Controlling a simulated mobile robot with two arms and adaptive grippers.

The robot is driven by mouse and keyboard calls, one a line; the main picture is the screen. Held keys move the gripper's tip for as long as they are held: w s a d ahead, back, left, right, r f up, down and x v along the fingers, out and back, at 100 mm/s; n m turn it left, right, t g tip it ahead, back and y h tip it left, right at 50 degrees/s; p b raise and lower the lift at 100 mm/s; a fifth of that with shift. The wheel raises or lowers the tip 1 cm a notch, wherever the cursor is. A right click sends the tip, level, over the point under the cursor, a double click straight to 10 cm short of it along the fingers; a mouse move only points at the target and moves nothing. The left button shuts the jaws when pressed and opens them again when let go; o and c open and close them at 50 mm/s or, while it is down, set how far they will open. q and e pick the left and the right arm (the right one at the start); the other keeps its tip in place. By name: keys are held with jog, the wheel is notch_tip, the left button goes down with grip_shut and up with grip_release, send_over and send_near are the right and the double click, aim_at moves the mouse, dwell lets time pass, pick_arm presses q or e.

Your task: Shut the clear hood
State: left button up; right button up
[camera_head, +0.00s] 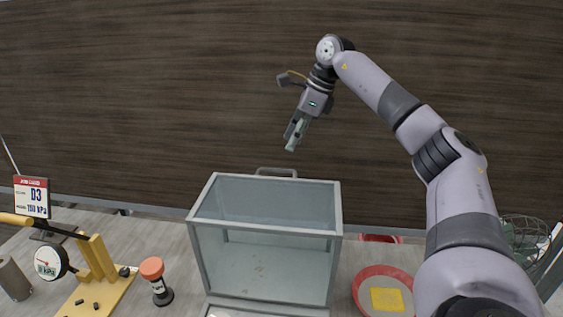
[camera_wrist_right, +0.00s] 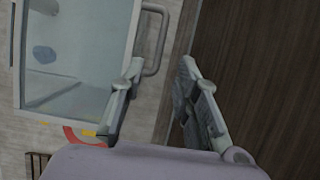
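The clear hood (camera_head: 265,205) is a glass panel box with a grey metal frame, standing at the middle of the bench. A grey bar handle (camera_head: 277,171) sticks out along its far upper edge. In the wrist view the handle (camera_wrist_right: 153,42) shows beyond my fingertips, roughly in line with the gap between them. I cannot tell from these frames how far the hood stands open. My right gripper (camera_head: 292,146) hangs above and behind the box, pointing down, apart from the handle. In the wrist view its fingers (camera_wrist_right: 161,68) are spread and empty. My left gripper is not in view.
Left of the box are an orange-capped bottle (camera_head: 161,285), a yellow lever press with a gauge (camera_head: 95,262) and a D3 sign (camera_head: 31,197). Right of it lie a red-rimmed dish (camera_head: 366,285) and a wire basket (camera_head: 526,232). A dark wood wall (camera_head: 150,100) rises behind.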

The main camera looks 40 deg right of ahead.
jog(key=p+x, duration=0.1)
jog(key=x, duration=0.7)
jog(key=shift+w+a+f, duration=0.1)
jog(key=shift+w+f, duration=0.1)
jog(key=shift+f, duration=0.1)
jog(key=shift+c, duration=0.6)
grip_shut()
jog(key=shift+r, duration=0.1)
